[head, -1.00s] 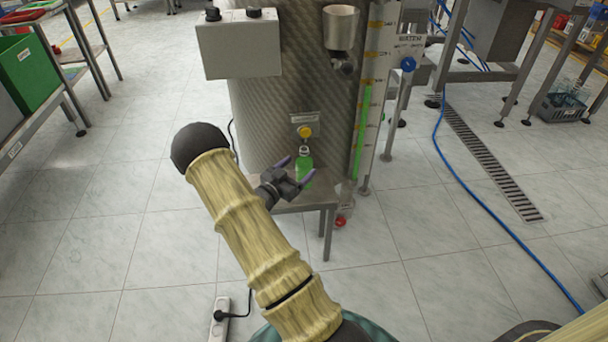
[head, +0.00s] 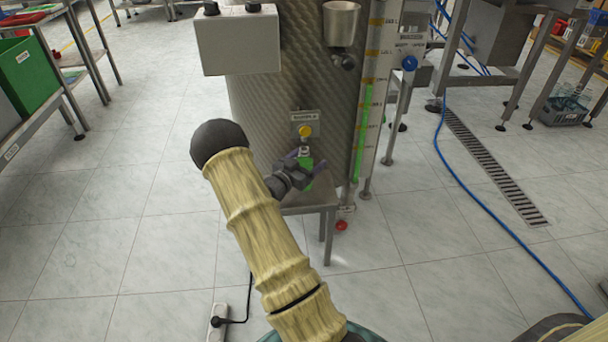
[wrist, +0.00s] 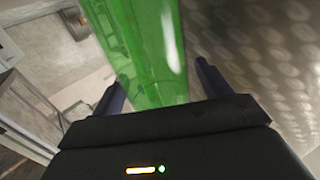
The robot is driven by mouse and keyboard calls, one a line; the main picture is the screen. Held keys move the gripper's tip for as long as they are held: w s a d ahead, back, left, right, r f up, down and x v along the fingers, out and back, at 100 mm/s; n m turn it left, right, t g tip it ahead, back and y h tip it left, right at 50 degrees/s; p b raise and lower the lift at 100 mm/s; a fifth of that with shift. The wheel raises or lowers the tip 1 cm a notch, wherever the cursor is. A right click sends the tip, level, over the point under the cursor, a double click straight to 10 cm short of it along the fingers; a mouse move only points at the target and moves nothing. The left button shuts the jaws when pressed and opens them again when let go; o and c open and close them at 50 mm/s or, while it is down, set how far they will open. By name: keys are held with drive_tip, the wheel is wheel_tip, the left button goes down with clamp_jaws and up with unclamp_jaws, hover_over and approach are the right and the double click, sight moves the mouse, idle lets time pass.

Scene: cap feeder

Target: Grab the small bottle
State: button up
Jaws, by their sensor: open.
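The small green bottle (head: 306,167) stands upright on a small metal shelf (head: 322,197) against the steel tank, below a yellow button. In the wrist view the translucent green bottle (wrist: 150,50) fills the space ahead of the palm. My gripper (head: 306,162) is open around the bottle, with one finger on each side. In the wrist view my open fingers (wrist: 160,85) flank it, with a visible gap to the right finger. The left finger is close to the bottle or touching it; I cannot tell which. Part of the bottle is hidden behind my gripper in the head view.
The steel tank (head: 275,110) stands right behind the bottle, with a grey box (head: 238,42) and a metal cup (head: 341,22) on it. A level gauge (head: 372,90) is to the right. A power strip (head: 219,322) lies on the floor.

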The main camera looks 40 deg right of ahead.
idle(0.4)
drive_tip(key=c, duration=1.3)
drive_tip(key=shift+r, duration=0.15)
drive_tip(key=shift+r+p, duration=0.55)
drive_tip(key=shift+r, duration=0.05)
drive_tip(key=p+v, duration=0.5)
drive_tip(key=v, duration=1.3)
drive_tip(key=shift+w+p, duration=0.1)
drive_tip(key=shift+p, duration=0.2)
